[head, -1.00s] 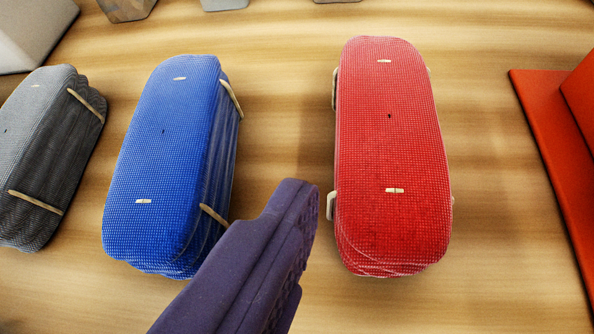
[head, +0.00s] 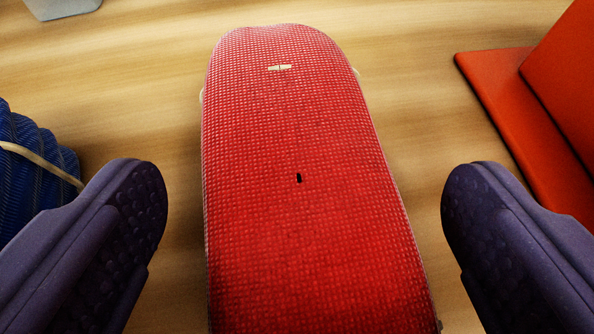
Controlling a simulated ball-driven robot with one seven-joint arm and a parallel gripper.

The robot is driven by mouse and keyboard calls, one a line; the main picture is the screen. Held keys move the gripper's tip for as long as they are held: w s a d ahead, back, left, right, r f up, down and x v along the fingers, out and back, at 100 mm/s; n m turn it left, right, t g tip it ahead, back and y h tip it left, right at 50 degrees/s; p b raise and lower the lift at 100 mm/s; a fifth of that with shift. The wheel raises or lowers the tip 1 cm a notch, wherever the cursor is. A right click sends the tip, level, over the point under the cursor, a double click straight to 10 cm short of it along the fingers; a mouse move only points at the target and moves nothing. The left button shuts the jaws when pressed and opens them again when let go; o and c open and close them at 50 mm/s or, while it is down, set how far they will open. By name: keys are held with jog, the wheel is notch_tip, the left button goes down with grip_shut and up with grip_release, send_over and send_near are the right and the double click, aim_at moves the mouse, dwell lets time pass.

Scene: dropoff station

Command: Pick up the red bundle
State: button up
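The red bundle (head: 300,220) is a long, rounded, woven-textured block lying on the wooden surface in the middle of the head view. Its near end runs out of the picture at the bottom. My gripper (head: 304,205) is open, with one dark purple finger on each side of the bundle. Wood shows between each finger and the bundle, so neither seems to touch it. How high the fingertips are above the surface is hard to tell.
A blue bundle (head: 35,165) with a pale band lies at the left, partly behind the left finger. An orange-red panel or stand (head: 520,110) is at the right. A grey object (head: 62,8) shows at the top left. Bare wood (head: 420,40) lies beyond the red bundle.

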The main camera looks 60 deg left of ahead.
jog(key=c, duration=1.1)
jog(key=shift+r, duration=0.1)
jog(key=shift+c, duration=0.2)
